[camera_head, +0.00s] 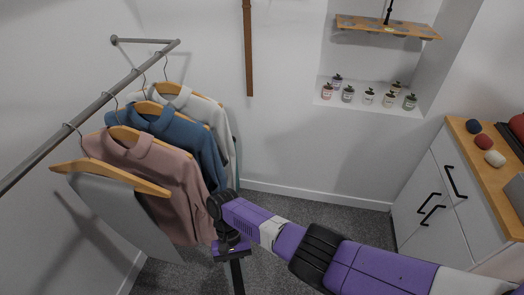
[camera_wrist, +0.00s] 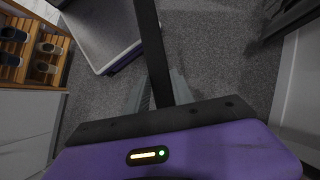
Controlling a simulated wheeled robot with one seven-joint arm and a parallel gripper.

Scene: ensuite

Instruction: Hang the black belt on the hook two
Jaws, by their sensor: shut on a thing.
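My gripper (camera_head: 235,256) points down in the middle of the head view, near the clothes. It is shut on the black belt (camera_head: 238,279), which hangs straight down from it out of the frame. In the wrist view the belt (camera_wrist: 150,45) is a long dark strip between the two grey fingers of my gripper (camera_wrist: 160,92). A brown belt (camera_head: 248,50) hangs against the back wall, with its top cut off by the frame edge. I cannot make out hook two or any other hook in these views.
A metal rail (camera_head: 100,103) at left carries shirts on hangers, with a pink one (camera_head: 160,180) close to my gripper. A wooden shelf (camera_head: 360,25) and small bottles (camera_head: 348,94) are in a niche. A drawer cabinet (camera_head: 424,190) stands right. A shoe rack (camera_wrist: 30,62) shows in the wrist view.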

